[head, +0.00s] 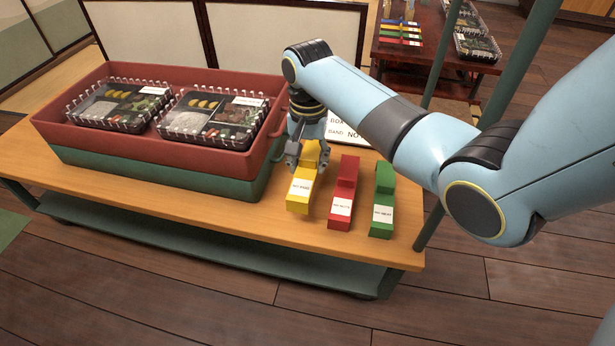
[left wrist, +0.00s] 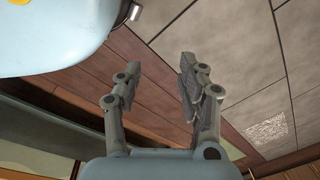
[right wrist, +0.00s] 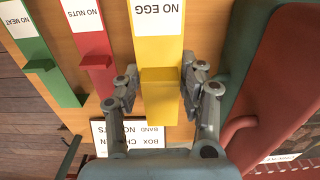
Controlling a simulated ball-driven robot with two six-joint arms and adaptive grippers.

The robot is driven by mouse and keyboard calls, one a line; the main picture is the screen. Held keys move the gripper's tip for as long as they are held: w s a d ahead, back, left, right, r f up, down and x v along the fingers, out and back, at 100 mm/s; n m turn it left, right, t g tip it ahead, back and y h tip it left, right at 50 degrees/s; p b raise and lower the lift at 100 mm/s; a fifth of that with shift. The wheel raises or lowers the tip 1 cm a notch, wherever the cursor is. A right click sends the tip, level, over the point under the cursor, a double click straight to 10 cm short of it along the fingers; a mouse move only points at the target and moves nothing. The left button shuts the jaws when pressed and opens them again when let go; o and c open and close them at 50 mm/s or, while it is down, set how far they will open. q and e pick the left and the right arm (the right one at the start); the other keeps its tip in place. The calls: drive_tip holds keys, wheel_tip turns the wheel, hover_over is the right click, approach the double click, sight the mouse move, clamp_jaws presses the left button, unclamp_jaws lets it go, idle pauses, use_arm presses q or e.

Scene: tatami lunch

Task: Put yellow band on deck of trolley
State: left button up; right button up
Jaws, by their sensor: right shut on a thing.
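The yellow band (head: 298,208), with a white NO EGG label, is at the right part of the trolley's wooden deck (head: 200,205). My right gripper (head: 307,157) reaches down and is shut on its raised middle part. In the right wrist view the band (right wrist: 158,50) runs between the two fingers (right wrist: 160,78). The band looks level and at the deck's surface; I cannot tell if a small gap is under it. My left gripper (left wrist: 158,68) shows only in its own wrist view, open and empty, above a floor.
A red crate (head: 160,140) on a green one (head: 160,177), holding two lunch boxes, stands left of the yellow band. A red band (head: 343,180) and a green band (head: 382,195) lie to its right. A sign (head: 345,135) stands behind. A dark table (head: 440,55) is beyond.

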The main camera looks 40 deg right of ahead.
sight(308, 173)
drive_tip(key=shift+w+d+f, duration=0.2)
drive_tip(key=shift+w+f, duration=0.05)
drive_tip(key=shift+f, duration=0.25)
wheel_tip(308, 173, down, 4)
drive_tip(key=b, duration=0.3)
drive_tip(key=shift+r, duration=0.2)
use_arm(q)
drive_tip(key=w+d+r+t, duration=0.1)
drive_tip(key=w+r, duration=0.2)
drive_tip(key=r, duration=0.2)
drive_tip(key=shift+w+d, duration=0.2)
drive_tip(key=shift+d, duration=0.15)
use_arm(e)
drive_tip(key=shift+r, duration=0.15)
use_arm(q)
drive_tip(key=shift+f, duration=0.1)
use_arm(e)
drive_tip(key=o, duration=1)
drive_tip(key=shift+o, duration=0.2)
